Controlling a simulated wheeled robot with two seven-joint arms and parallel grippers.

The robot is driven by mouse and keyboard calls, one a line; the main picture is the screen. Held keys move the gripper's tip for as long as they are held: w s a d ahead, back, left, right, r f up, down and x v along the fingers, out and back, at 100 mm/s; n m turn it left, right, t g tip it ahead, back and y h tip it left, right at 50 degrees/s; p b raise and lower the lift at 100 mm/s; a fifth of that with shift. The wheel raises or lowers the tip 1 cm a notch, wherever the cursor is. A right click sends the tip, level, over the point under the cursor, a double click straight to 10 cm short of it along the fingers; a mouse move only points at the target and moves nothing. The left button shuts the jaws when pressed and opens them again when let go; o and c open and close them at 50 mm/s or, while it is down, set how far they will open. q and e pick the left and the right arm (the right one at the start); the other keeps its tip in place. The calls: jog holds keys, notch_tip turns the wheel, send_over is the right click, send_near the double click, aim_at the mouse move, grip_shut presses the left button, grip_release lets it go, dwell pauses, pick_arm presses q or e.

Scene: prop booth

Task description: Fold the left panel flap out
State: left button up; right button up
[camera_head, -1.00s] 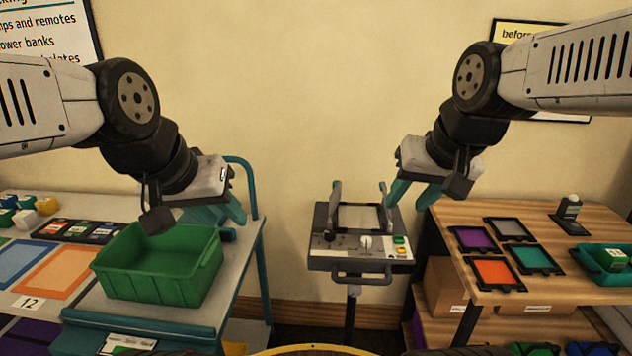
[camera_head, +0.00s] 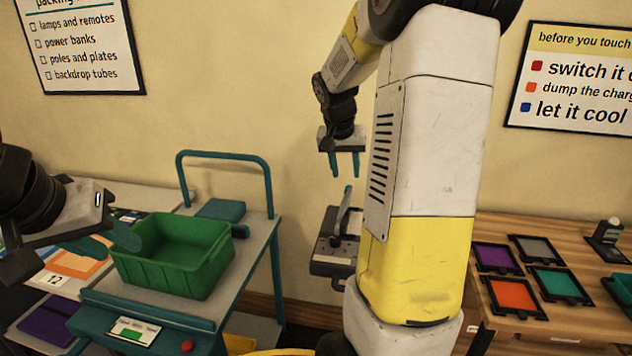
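The panel device (camera_head: 332,249) stands on its post in the middle, largely hidden behind my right arm. Its left flap (camera_head: 343,208) stands up with a teal tip; the right flap and most of the device top are hidden. My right gripper (camera_head: 345,170) points down above the left flap, with its two teal fingers apart and nothing between them. A small gap shows between the fingers and the flap's tip. My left gripper (camera_head: 118,240) is at the left, beside the green bin, with its teal fingers apart; nothing is seen held.
A green bin (camera_head: 175,270) sits on the grey cart (camera_head: 255,262) with a teal handle rail (camera_head: 225,154). A wooden table (camera_head: 545,232) with coloured framed tiles is at the right. My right arm blocks the view between.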

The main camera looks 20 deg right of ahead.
aim_at(348, 188)
jog(key=x, duration=0.6)
jog(key=shift+d+f, duration=0.1)
jog(key=shift+c, duration=0.4)
grip_shut()
jog(key=shift+s+f, duration=0.1)
jog(key=shift+s, duration=0.05)
dwell(0.8)
